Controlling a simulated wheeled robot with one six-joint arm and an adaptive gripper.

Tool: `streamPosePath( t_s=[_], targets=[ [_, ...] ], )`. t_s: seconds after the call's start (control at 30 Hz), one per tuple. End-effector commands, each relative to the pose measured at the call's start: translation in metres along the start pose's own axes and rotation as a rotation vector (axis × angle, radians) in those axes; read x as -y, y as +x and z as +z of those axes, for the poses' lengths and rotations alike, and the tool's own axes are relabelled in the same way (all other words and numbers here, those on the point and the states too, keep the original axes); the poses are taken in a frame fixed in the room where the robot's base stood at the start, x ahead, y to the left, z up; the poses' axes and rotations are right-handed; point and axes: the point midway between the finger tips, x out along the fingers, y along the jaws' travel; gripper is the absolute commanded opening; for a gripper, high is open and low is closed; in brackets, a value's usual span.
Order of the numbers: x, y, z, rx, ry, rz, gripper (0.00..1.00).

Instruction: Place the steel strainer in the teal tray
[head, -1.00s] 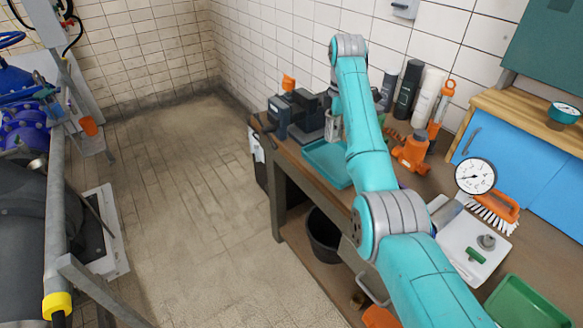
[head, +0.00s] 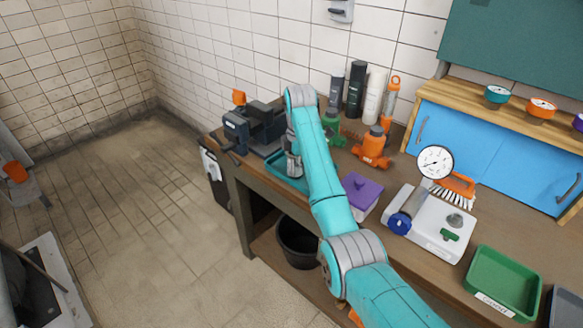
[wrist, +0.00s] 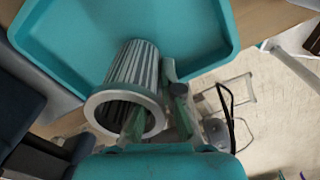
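The steel strainer (wrist: 133,66) is a ribbed grey cylinder with a flat ring at its open end, lying tilted in the wrist view. My gripper (wrist: 158,118) has one finger inside the ring and the other outside, and looks shut on the strainer wall. The teal tray (wrist: 205,28) spreads behind the strainer, whose ribbed end overlaps the tray floor in the picture; I cannot tell whether they touch. In the head view my gripper (head: 294,168) is over the teal tray (head: 276,161), and the arm hides part of the tray and the strainer.
A dark vice (head: 250,130) stands left of the tray. A green valve part (head: 333,128), an orange part (head: 372,148) and a purple box (head: 361,191) are to the right. The black bucket (head: 296,243) is below the bench. Open floor lies left.

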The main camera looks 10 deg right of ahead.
Motion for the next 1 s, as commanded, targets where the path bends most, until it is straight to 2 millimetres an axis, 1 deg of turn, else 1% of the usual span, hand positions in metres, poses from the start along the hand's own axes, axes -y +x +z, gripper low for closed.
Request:
streamPosePath(
  t_s=[0.03,0.1,0.43,0.47,0.5,0.57,0.87,1.0],
  targets=[
    [0.002,0.005,0.003,0.0,0.001,0.0,0.0],
    [0.002,0.008,0.005,0.0,0.0,0.001,0.0],
    [0.002,0.011,0.004,0.0,-0.001,0.001,0.0],
    [0.002,0.011,0.004,0.0,-0.001,0.002,0.08],
    [0.002,0.011,0.004,0.0,-0.001,0.002,0.18],
    [0.002,0.011,0.004,0.0,-0.001,0.001,0.31],
    [0.002,0.01,0.004,0.0,-0.001,0.002,0.31],
    [0.0,0.0,0.001,0.0,-0.001,0.003,0.31]
  ],
)
